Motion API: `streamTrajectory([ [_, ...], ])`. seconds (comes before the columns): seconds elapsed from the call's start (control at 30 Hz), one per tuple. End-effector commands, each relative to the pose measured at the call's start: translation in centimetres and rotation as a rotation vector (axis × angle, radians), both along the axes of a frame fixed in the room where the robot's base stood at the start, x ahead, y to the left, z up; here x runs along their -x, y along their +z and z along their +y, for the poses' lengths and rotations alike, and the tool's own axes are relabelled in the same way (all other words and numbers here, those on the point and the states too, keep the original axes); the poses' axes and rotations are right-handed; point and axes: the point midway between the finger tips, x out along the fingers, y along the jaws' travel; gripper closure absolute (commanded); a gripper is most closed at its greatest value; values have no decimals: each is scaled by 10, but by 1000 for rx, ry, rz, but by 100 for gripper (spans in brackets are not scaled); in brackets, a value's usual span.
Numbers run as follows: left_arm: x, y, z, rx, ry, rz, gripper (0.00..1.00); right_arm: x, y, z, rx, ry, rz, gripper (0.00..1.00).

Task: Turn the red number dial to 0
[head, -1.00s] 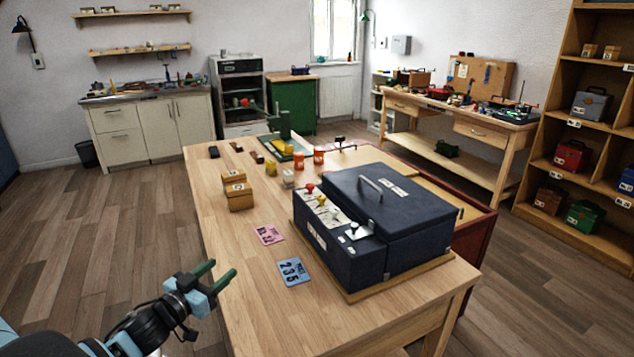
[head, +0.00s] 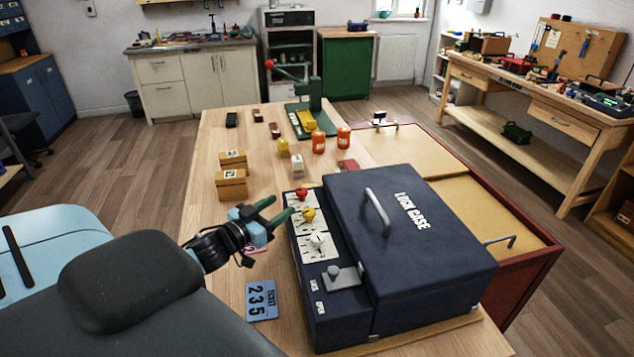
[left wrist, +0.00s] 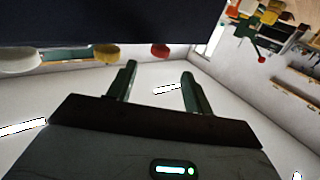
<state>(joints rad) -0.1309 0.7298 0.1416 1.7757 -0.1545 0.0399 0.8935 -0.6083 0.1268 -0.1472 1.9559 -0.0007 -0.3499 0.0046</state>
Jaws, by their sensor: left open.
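The dark blue lock case (head: 420,235) stands on the wooden table with its lid closed. Along its left top strip are a red dial (head: 302,195), a yellow dial (head: 308,215) and a white dial (head: 318,241). The number the red dial points to is too small to read. My left gripper (head: 282,209) is open and empty just left of the dials, apart from the red one as far as I can tell. In the left wrist view the red dial (left wrist: 160,50) and yellow dial (left wrist: 107,53) show beyond the open fingers (left wrist: 159,88). My right gripper is not in view.
A blue ticket reading 235 (head: 261,301) lies left of the case. A silver lever (head: 342,277) sits on the case's near strip. Cardboard boxes (head: 231,184), orange jars (head: 344,137) and a green press (head: 313,105) stand farther back. The table's left front is mostly clear.

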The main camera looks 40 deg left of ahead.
Motion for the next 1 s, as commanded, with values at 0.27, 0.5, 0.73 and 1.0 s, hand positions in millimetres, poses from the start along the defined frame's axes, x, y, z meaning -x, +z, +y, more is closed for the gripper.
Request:
streamTrajectory([
  [0.27, -1, -1, 0, 0, 0, 1, 49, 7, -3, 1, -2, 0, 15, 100],
  [0.5, -19, 0, -1, 0, 1, -1, 49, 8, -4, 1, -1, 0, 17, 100],
  [0.73, -49, 0, -3, 0, 1, -2, 49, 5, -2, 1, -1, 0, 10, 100],
  [1.0, -72, -1, -5, 0, 0, 0, 49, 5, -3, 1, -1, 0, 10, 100],
])
